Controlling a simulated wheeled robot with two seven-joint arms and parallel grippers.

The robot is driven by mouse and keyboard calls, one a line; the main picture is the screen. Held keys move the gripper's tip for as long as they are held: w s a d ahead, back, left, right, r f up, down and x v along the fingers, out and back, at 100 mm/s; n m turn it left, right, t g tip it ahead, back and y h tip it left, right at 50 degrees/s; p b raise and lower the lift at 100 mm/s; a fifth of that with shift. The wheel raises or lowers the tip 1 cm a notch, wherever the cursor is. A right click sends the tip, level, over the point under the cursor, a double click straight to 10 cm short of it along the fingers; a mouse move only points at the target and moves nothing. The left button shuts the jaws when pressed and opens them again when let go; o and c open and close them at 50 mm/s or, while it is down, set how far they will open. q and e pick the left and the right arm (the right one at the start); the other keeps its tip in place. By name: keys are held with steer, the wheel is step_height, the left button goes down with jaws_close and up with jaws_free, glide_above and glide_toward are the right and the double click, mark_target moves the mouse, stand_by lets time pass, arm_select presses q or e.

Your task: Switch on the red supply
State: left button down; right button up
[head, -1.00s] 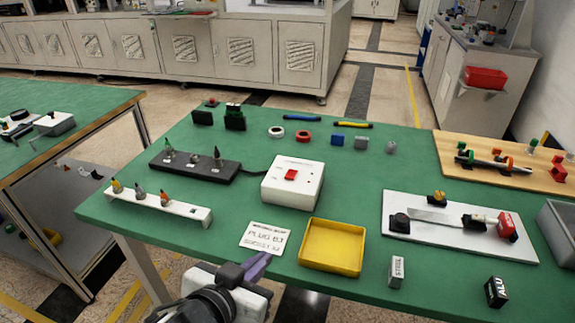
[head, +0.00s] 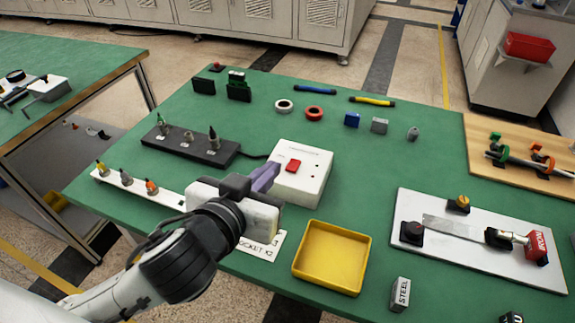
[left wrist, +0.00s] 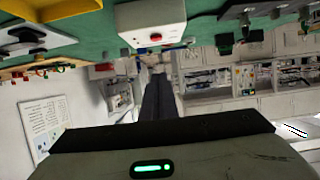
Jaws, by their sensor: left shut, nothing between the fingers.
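A white supply box (head: 316,172) with a red switch (head: 293,165) on its top stands mid-table, with a cable to a black strip. I cannot tell the switch's position. My left gripper (head: 268,178) is shut and empty, its purple fingers beside the box's left front side in the head view. I cannot tell whether they touch it. The left wrist view shows the box (left wrist: 150,14) at the top, the red switch (left wrist: 156,37) on it, and my shut fingers (left wrist: 157,80) below. My right gripper is not in view.
The black strip (head: 222,158) with several plugs lies left of the box. A white rack (head: 165,197), partly hidden by my left arm, holds small bottles. A yellow tray (head: 333,285) and a partly covered label card (head: 262,250) lie in front. A white board (head: 440,272) lies right.

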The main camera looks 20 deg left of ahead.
arm_select(q)
glide_above(287, 179)
step_height(287, 179, down, 3)
steer(key=shift+f, duration=0.15)
step_height(287, 179, down, 3)
steer(key=shift+f+b, duration=0.2)
steer(key=shift+b, duration=0.2)
steer(key=shift+f, duration=0.45)
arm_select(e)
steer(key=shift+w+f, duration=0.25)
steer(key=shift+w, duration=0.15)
